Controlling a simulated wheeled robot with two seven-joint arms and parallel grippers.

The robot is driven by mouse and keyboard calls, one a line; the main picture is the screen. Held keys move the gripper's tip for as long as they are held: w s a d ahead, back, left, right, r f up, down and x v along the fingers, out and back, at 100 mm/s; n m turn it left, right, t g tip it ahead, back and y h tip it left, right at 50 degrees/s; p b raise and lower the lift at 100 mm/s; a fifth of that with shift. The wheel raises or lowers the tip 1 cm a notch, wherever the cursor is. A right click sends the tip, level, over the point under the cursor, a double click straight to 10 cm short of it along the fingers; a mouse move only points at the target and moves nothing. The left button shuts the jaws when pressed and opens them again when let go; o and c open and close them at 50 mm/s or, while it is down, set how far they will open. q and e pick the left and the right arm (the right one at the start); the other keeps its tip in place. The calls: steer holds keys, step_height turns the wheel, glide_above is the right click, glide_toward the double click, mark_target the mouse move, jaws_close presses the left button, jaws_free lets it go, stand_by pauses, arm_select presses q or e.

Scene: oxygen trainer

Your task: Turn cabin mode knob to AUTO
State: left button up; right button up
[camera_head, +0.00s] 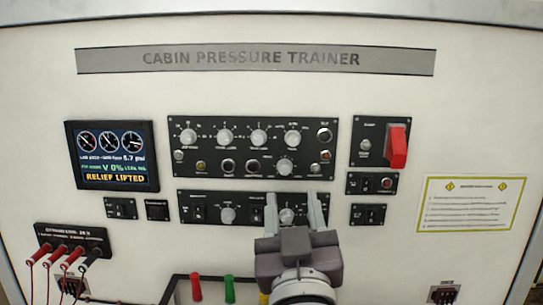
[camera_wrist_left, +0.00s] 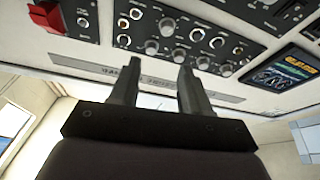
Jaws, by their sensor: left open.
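The lower black panel (camera_head: 208,208) carries a round grey knob (camera_head: 228,215) left of its middle. A second round knob (camera_head: 287,215) sits further right on it. The labels are too small to read, so I cannot tell which is the cabin mode knob. My left gripper (camera_head: 291,196) is open in front of the panel's right part. In the head view its two fingers stand on either side of the right knob, with nothing between them but that knob behind. I cannot tell whether they touch it. The open fingers also show in the left wrist view (camera_wrist_left: 157,68). My right gripper is not in view.
The upper panel (camera_head: 203,170) holds several knobs, also seen in the left wrist view. A red guarded switch (camera_head: 398,147) is at right, a display (camera_head: 112,155) reading "RELIEF LIFTED" at left. Red and black plugs (camera_head: 70,258) with cables, and coloured handles (camera_head: 229,288), are below.

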mark_target(294, 144)
arm_select(q)
step_height(294, 144, up, 4)
steer(key=s+d+p, duration=0.1)
steer(key=d+p, duration=0.1)
steer(key=p, duration=0.1)
steer(key=w+p, duration=0.1)
steer(key=w, duration=0.2)
steer(key=w+a+r+p, duration=0.1)
steer(key=w, duration=0.2)
steer(key=w+a+p, duration=0.1)
steer(key=w+p, duration=0.1)
steer(key=w, duration=0.2)
steer(key=shift+a+r, duration=0.1)
steer(key=shift+r, duration=0.2)
steer(key=shift+s+d+r, duration=0.15)
steer(key=shift+s+d, duration=0.3)
steer(key=shift+d, duration=0.05)
steer(key=shift+w+a, duration=0.2)
steer(key=shift+w, duration=0.05)
steer(key=shift+c, duration=0.9)
steer(key=shift+w+a+f, duration=0.15)
steer(key=shift+w+f, duration=0.05)
steer(key=c, duration=0.5)
jaws_close()
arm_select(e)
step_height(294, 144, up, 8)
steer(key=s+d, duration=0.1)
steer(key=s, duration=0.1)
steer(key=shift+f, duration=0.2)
